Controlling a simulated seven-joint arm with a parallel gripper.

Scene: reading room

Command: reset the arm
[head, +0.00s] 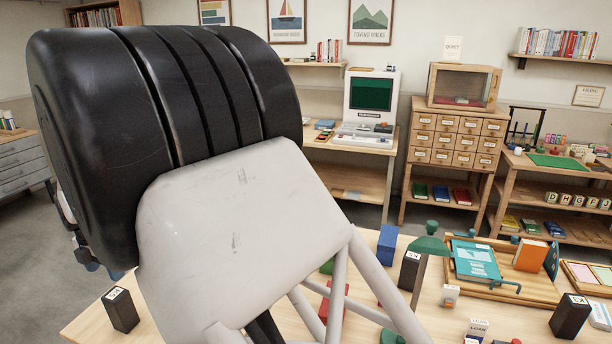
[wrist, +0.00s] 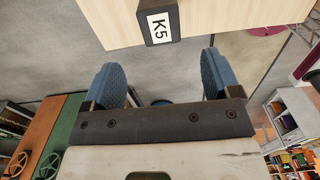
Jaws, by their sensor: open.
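My arm fills the left and middle of the head view, with a black ribbed part and a pale link close to the camera. My gripper shows in the wrist view (wrist: 160,78), with two blue fingers apart and nothing between them. In the head view only bits of blue show low at the left, behind the arm. A black block labelled K5 (wrist: 157,24) stands at the table edge, ahead of the fingers in the wrist view and apart from them. A black labelled block (head: 121,310) stands at the table's left in the head view.
The wooden table (head: 88,327) holds a blue block (head: 387,244), a green-topped post (head: 428,246), a wooden tray (head: 543,288) with books and another black block (head: 570,317). My arm hides much of the table. A computer desk and drawer cabinet (head: 455,142) stand behind.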

